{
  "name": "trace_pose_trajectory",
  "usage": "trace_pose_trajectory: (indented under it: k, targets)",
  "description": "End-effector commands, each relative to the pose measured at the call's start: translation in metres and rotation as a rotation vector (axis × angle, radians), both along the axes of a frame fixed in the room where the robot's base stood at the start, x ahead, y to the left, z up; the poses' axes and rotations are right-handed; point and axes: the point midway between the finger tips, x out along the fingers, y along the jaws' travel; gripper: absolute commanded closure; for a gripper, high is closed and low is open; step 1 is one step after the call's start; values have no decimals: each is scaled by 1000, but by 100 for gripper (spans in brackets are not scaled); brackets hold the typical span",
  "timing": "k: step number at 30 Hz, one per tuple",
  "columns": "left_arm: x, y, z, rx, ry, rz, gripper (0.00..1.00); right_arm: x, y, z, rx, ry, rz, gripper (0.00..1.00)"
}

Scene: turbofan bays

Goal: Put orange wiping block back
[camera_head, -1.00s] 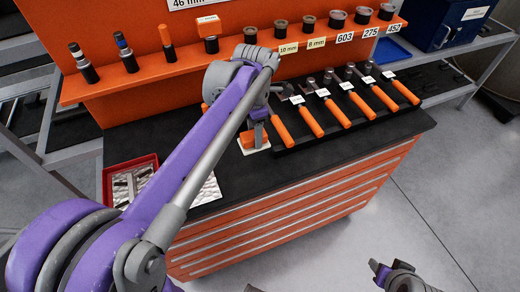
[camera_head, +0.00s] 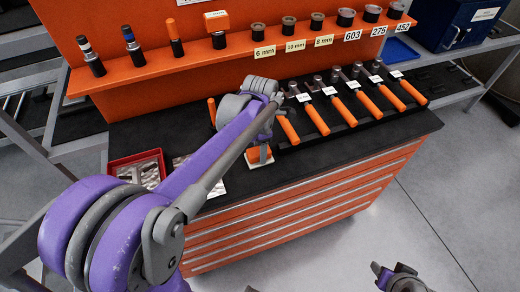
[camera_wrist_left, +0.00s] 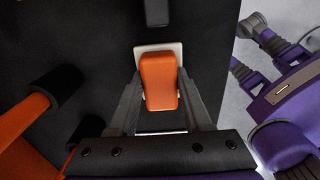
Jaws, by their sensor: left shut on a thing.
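The orange wiping block (camera_wrist_left: 158,79) with a pale base plate sits between the two fingers of my left gripper (camera_wrist_left: 158,97) in the left wrist view. The fingers are shut on its sides. In the head view the left gripper (camera_head: 261,144) is over the black worktop, left of the row of orange-handled tools. The block (camera_head: 254,154) shows partly below it. I cannot tell whether it touches the worktop. My right gripper (camera_head: 384,272) is at the bottom right, over the floor, away from the bench. Its jaw opening is unclear.
An orange shelf (camera_head: 150,68) at the back holds pens, several labelled ring pieces and another orange-and-white block (camera_head: 216,20). Orange-handled tools (camera_head: 345,112) lie right of the gripper. A red tray (camera_head: 122,162) is at the left. The worktop front (camera_head: 330,148) is clear.

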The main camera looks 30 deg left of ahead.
Motion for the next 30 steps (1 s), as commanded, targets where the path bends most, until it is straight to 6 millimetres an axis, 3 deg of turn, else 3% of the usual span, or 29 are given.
trace_pose_trajectory:
  k: [1, 6, 17, 30]
  targets:
    - [0, 0, -2, 0, 0, 0, 47, -1, 0, -2, 0, 1, 0, 50]
    - [0, 0, -1, -1, 1, 0, 21, 0, 0, -1, 0, 1, 0, 50]
    - [0, 0, 7, 0, 0, 0, 21, 1, 0, 3, 0, -2, 0, 50]
    - [0, 0, 95, 0, 0, 1, 21, 4, 0, 12, 0, -8, 0, 50]
